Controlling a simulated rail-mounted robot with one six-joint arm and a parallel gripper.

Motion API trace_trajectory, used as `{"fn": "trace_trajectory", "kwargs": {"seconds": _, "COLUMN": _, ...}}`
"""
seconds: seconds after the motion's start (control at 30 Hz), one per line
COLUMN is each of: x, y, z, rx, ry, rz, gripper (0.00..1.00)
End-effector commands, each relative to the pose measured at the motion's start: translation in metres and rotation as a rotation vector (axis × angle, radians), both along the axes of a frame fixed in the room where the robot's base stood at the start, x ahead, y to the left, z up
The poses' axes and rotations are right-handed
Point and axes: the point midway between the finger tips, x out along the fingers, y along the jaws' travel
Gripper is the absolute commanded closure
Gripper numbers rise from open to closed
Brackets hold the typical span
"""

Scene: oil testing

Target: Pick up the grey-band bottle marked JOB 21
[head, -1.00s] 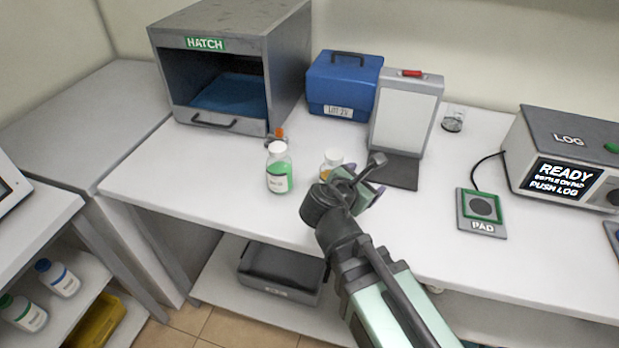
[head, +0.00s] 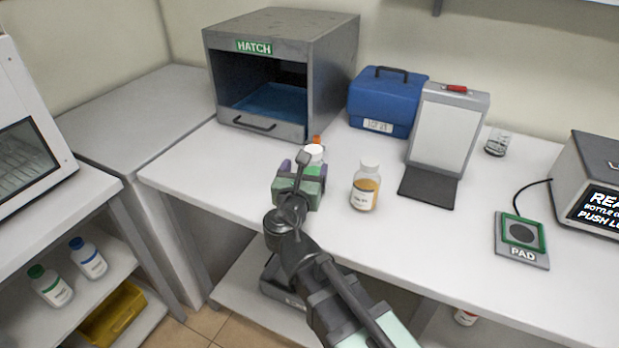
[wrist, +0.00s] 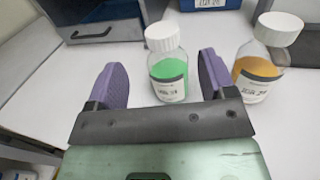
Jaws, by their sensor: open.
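In the wrist view, this green bottle (wrist: 169,68) stands between and just beyond my open purple fingers (wrist: 160,82), with no clear contact. A second white-capped bottle, amber in colour (head: 365,187), stands upright to its right. It also shows in the wrist view (wrist: 258,70), outside the right finger. Both have white labels whose small print I cannot read surely.
A blue case (head: 388,102), an upright board (head: 446,130) and the pad (head: 522,240) lie to the right. Bottles (head: 88,258) stand on the left shelf.

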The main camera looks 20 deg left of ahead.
Motion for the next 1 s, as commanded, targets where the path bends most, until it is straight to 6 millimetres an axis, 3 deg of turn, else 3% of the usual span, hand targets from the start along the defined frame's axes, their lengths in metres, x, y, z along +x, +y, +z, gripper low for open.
{"fn": "trace_trajectory", "kwargs": {"seconds": 0.1, "x": 0.025, "y": 0.004, "z": 0.000, "rx": 0.000, "ry": 0.000, "rz": -0.003, "gripper": 0.23}}
{"fn": "trace_trajectory", "kwargs": {"seconds": 0.33, "x": 0.037, "y": 0.004, "z": 0.000, "rx": 0.000, "ry": 0.001, "rz": -0.002, "gripper": 0.23}}
{"fn": "trace_trajectory", "kwargs": {"seconds": 0.57, "x": 0.079, "y": 0.007, "z": 0.001, "rx": 0.001, "ry": 0.001, "rz": -0.003, "gripper": 0.23}}
{"fn": "trace_trajectory", "kwargs": {"seconds": 0.8, "x": 0.082, "y": 0.006, "z": 0.001, "rx": 0.001, "ry": 0.001, "rz": -0.001, "gripper": 0.23}}
{"fn": "trace_trajectory", "kwargs": {"seconds": 1.0, "x": 0.082, "y": 0.006, "z": 0.001, "rx": 0.001, "ry": 0.001, "rz": -0.001, "gripper": 0.54}}
